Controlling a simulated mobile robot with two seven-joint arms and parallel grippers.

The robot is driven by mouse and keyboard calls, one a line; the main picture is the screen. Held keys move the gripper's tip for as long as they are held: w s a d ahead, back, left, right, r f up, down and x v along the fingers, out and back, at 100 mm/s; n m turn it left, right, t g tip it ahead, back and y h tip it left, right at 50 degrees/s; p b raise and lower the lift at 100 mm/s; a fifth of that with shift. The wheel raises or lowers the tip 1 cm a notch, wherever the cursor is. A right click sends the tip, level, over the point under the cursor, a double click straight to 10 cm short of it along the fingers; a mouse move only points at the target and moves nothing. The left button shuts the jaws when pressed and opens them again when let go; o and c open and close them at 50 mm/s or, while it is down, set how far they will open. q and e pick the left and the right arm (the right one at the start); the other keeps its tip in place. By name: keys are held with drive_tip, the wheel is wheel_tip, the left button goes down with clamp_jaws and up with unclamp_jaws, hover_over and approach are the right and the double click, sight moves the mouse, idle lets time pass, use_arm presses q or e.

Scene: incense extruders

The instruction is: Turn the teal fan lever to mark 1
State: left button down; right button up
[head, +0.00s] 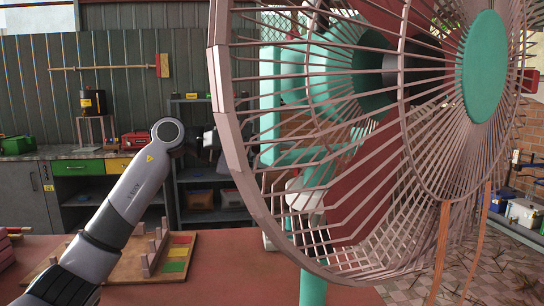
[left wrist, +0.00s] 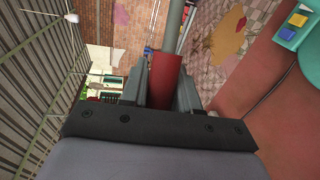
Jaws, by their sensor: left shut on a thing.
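The large fan stands at the right in the head view, with a pinkish wire cage (head: 222,95), a teal hub (head: 484,66) and a teal post (head: 313,289). Its teal lever (left wrist: 173,28) shows in the left wrist view as a greenish-grey rod with a red grip (left wrist: 164,78). My left gripper (left wrist: 165,92) is shut on this red grip, one finger on each side. In the head view my left gripper (head: 210,138) is at the cage's left edge, small and partly hidden. No mark 1 is readable. My right gripper is not in view.
A wooden board (head: 127,272) with pegs and coloured strips lies on the red table (head: 230,262). Dark shelves (head: 203,174) and a grey cabinet (head: 22,190) stand behind. In the left wrist view, a teal base (left wrist: 308,68) with yellow and blue buttons is at the right.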

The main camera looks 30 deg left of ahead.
use_arm(q)
drive_tip(key=shift+f, duration=0.1)
drive_tip(key=c, duration=0.9)
unclamp_jaws()
drive_tip(key=shift+s+a, duration=0.1)
drive_tip(key=shift+a, duration=0.1)
drive_tip(key=b+v, duration=0.2)
drive_tip(key=v, duration=0.5)
